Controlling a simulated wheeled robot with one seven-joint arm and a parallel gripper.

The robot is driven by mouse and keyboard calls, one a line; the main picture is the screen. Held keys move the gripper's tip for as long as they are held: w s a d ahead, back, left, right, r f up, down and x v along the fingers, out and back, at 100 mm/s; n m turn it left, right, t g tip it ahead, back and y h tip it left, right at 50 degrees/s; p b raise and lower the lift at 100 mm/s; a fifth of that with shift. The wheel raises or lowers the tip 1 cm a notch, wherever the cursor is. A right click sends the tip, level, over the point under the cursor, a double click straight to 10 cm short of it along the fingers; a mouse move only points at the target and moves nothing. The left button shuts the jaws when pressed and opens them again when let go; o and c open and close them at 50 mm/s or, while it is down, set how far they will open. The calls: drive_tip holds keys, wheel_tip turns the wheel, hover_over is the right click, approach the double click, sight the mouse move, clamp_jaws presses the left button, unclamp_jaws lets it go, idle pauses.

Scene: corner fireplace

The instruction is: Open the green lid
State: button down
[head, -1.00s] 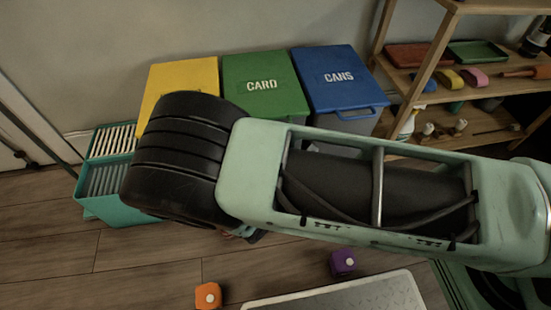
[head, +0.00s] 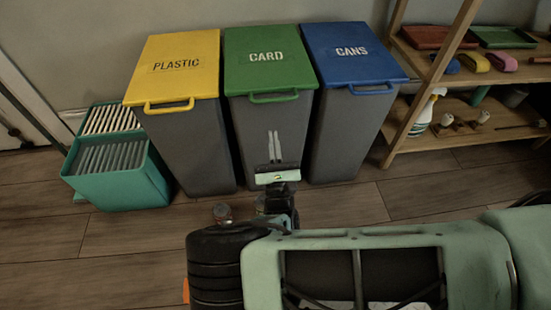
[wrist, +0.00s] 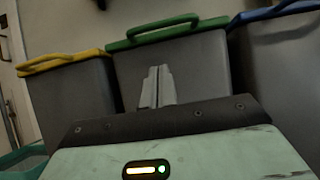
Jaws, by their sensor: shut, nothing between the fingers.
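The green lid (head: 267,62) marked CARD lies shut on the middle grey bin (head: 268,118). Its looped green handle (head: 274,97) sticks out at the front edge. In the wrist view the green handle (wrist: 163,25) is above and beyond the fingers. My gripper (head: 274,134) points up in front of the middle bin, below the handle and apart from it. Its two fingers are together with nothing between them. In the wrist view my gripper (wrist: 156,72) shows against the bin's grey front.
The yellow PLASTIC lid (head: 178,65) is on the left and the blue CANS lid (head: 350,53) on the right, both shut. A teal crate (head: 115,180) stands at far left. A wooden shelf (head: 450,95) stands at right.

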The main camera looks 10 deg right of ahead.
drive_tip(key=w+r+b, duration=0.1)
drive_tip(key=w+r, duration=0.2)
drive_tip(key=r, duration=0.2)
drive_tip(key=shift+w+r, duration=0.2)
drive_tip(key=shift+r, duration=0.1)
